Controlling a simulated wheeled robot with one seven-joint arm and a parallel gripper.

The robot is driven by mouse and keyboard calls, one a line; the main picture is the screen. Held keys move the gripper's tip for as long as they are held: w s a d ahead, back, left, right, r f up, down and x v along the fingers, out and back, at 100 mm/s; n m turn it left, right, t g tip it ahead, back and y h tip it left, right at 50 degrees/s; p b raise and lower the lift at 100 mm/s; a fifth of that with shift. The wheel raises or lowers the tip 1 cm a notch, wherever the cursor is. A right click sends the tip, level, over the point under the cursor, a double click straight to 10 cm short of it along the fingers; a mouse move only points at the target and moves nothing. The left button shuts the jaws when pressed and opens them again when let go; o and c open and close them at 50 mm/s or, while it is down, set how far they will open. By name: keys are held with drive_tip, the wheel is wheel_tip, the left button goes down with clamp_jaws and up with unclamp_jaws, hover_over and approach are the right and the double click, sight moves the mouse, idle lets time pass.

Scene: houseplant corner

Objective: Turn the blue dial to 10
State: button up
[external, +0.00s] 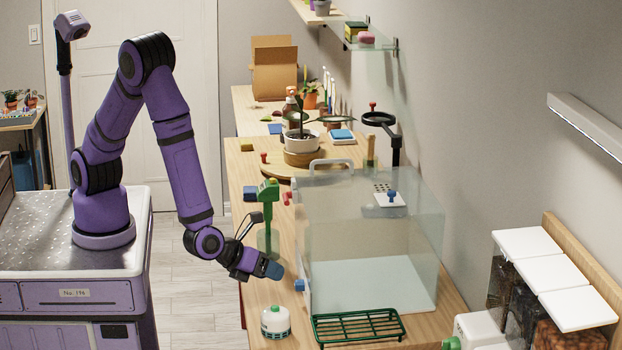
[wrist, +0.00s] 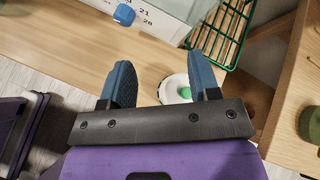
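The blue dial (external: 299,285) sits low on the near-left side of a clear glass tank (external: 375,240). In the wrist view the blue dial (wrist: 124,14) is at the top edge, on a pale panel with the numbers 21 and 28 beside it. The rest of its scale is cut off or unreadable. My gripper (external: 272,270) is just left of the dial in the external view, apart from it. In the wrist view its two blue fingers (wrist: 160,75) are spread with nothing between their tips; the dial lies beyond them.
A white round pot with a green knob (external: 275,323) stands below my gripper, near the right finger in the wrist view. A green wire rack (external: 357,326) lies in front of the tank.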

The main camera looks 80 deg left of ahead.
sight(300, 285)
drive_tip(key=s+a+f+m+t, duration=0.1)
drive_tip(key=a+m, duration=0.1)
drive_tip(key=s+a+f+m+t+h, duration=0.1)
drive_tip(key=a+m, duration=0.1)
drive_tip(key=m, duration=0.1)
drive_tip(key=s+a+f+m, duration=0.1)
drive_tip(key=a+f+m, duration=0.1)
drive_tip(key=a+m, duration=0.1)
drive_tip(key=shift+f+t+h, duration=0.1)
drive_tip(key=shift+t+h, duration=0.3)
drive_tip(key=shift+s+a+f+m+h, duration=0.25)
drive_tip(key=shift+m+h, duration=0.15)
drive_tip(key=shift+m, duration=0.4)
drive_tip(key=x, duration=1)
drive_tip(key=shift+w, duration=0.3)
drive_tip(key=c, duration=0.9)
